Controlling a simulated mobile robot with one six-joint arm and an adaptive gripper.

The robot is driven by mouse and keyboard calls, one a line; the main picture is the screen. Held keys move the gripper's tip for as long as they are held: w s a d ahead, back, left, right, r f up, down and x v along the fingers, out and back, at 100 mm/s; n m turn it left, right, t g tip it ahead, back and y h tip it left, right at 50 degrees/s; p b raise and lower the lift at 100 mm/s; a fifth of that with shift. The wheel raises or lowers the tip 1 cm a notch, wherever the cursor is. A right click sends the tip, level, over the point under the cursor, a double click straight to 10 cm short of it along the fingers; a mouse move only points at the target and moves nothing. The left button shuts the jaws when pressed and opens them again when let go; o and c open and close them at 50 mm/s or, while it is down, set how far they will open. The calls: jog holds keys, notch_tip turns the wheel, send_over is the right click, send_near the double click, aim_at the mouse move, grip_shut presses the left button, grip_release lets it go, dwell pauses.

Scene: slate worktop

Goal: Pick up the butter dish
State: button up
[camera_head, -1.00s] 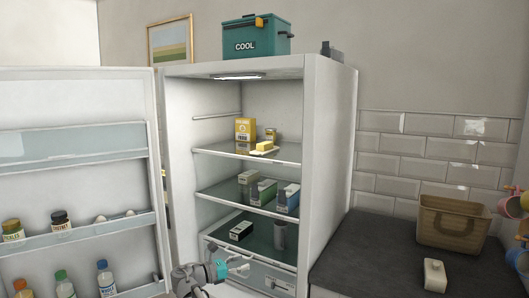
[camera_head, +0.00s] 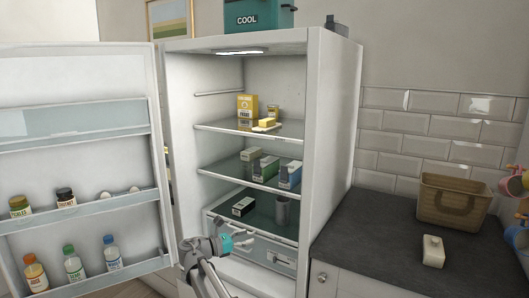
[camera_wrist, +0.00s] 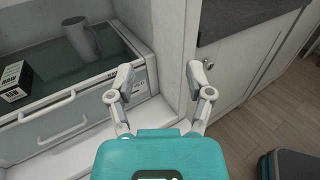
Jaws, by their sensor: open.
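On the top fridge shelf, a yellow butter block sits on a pale dish (camera_head: 267,128), in front of a yellow carton. On the slate worktop at the right stands a small white lidded block with a knob (camera_head: 433,252); I cannot tell for sure which of the two is the butter dish. My gripper (camera_head: 248,239) is low in front of the fridge's bottom drawer, well below the butter and left of the white block. In the wrist view my gripper (camera_wrist: 160,84) is open with nothing between its fingers. Neither candidate shows in that view.
The open fridge door (camera_head: 80,130) with bottles and jars stands at the left. A wicker basket (camera_head: 453,203) is behind the white block. Cartons (camera_head: 288,175) stand on the middle shelf; a grey mug (camera_wrist: 82,38) and dark box (camera_wrist: 14,82) are lower. The worktop's front is clear.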

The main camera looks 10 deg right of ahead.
jog(key=s+d+f+m+g+y, duration=0.5)
jog(key=s+d+f+m+y, duration=0.2)
jog(key=s+d+f+m, duration=0.55)
jog(key=s+d+f+m+g+y, duration=0.1)
jog(key=s+f+m+y, duration=0.5)
jog(key=s+m+y, duration=0.3)
jog(key=shift+s+d+m+y, duration=0.15)
jog(key=shift+s+m+y, duration=0.25)
jog(key=shift+s, duration=1.1)
jog(key=shift+c, duration=0.6)
